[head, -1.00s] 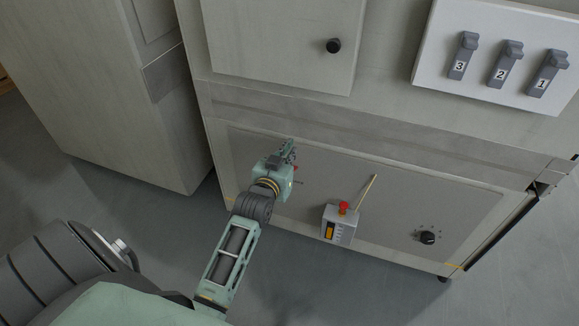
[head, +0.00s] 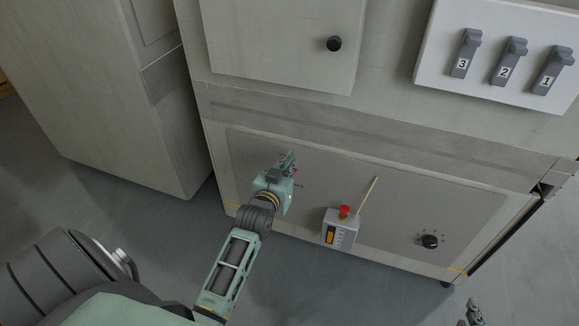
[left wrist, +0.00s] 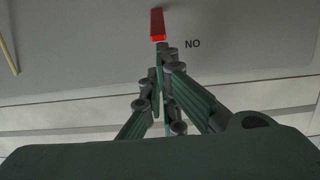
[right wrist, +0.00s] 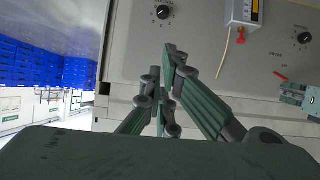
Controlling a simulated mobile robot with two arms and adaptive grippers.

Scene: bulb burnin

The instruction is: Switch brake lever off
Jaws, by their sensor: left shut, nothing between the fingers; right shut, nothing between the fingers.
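The brake lever (left wrist: 158,25) is a small red handle on the grey lower panel, with a label reading NO in the left wrist view beside it. It also shows as a short red bar in the right wrist view (right wrist: 280,76). My left gripper (head: 288,160) is shut and empty, and its tips (left wrist: 163,48) are just below the lever's end in the left wrist view. I cannot tell whether they touch. In the head view the gripper mostly hides the lever. My right gripper (head: 474,312) is shut and empty at the lower right, away from the lever.
A grey control box (head: 340,232) with a red button and a beige rod (head: 368,194) are on the panel to the right. A black knob (head: 430,241) is further right. Three numbered switches sit on a white board (head: 433,62) above. Floor (head: 60,200) is bare at left.

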